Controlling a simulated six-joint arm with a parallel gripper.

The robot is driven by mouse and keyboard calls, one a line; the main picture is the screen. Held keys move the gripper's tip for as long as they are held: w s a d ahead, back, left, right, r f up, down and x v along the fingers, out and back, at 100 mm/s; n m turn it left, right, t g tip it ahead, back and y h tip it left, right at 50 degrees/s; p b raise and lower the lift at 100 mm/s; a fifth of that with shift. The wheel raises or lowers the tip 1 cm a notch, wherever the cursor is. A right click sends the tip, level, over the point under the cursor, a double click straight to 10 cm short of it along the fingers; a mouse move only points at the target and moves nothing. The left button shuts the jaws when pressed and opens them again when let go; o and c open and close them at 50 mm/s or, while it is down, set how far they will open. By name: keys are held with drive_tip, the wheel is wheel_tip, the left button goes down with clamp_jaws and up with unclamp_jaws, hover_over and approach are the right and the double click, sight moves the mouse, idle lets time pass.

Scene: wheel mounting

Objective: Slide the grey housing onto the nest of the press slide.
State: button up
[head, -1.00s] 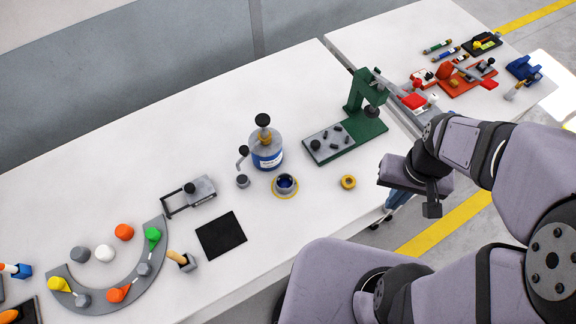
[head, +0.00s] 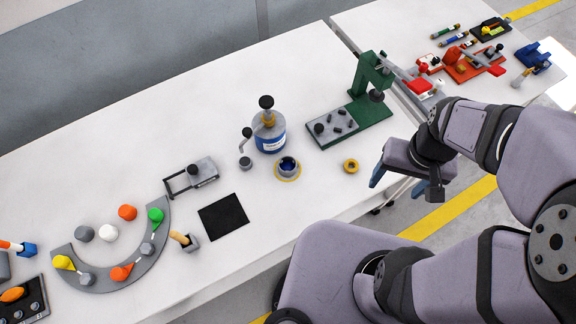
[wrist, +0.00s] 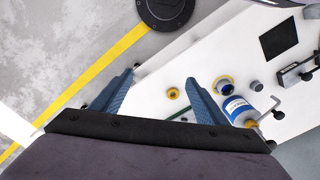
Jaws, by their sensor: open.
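A grey plate with several dark pegs (head: 332,128) lies on the press's green base; I cannot make out which part is the nest. My gripper (wrist: 160,85) is open and empty, with two blue fingers apart. In the head view it hangs near the table's front edge, right of the housing.
A small brass ring (head: 351,166) lies between housing and gripper. A blue and white canister (head: 269,137) with a black knob stands behind the housing. A black mat (head: 223,217) and a curved grey rack (head: 120,274) lie left.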

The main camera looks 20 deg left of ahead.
drive_tip(key=s+a+f+n+g+b, duration=0.2)
drive_tip(key=s+a+f+n+b, duration=0.3)
drive_tip(key=f, duration=0.4)
drive_tip(key=w+a+f+n, duration=0.2)
drive_tip(key=a+f+n, duration=0.1)
drive_tip(key=a+f, duration=0.1)
drive_tip(key=w+a+f+n+h+b, duration=0.1)
drive_tip(key=w+a+f+n, duration=0.2)
drive_tip(key=a, duration=0.4)
drive_tip(key=w+a+f+n+b, duration=0.1)
drive_tip(key=w+a+f+n, duration=0.2)
drive_tip(key=a+f, duration=0.1)
drive_tip(key=shift+w+a+f+h, duration=0.1)
drive_tip(key=shift+a+f+h, duration=0.2)
drive_tip(key=shift+a, duration=0.55)
drive_tip(key=w+a+r+n+t+y, duration=0.1)
drive_tip(key=w+a+n, duration=0.4)
drive_tip(key=n, duration=1.2)
drive_tip(key=shift+w+a+r+n+t+y, duration=0.35)
drive_tip(key=shift+w+r+t, duration=0.2)
drive_tip(key=shift+w, duration=0.4)
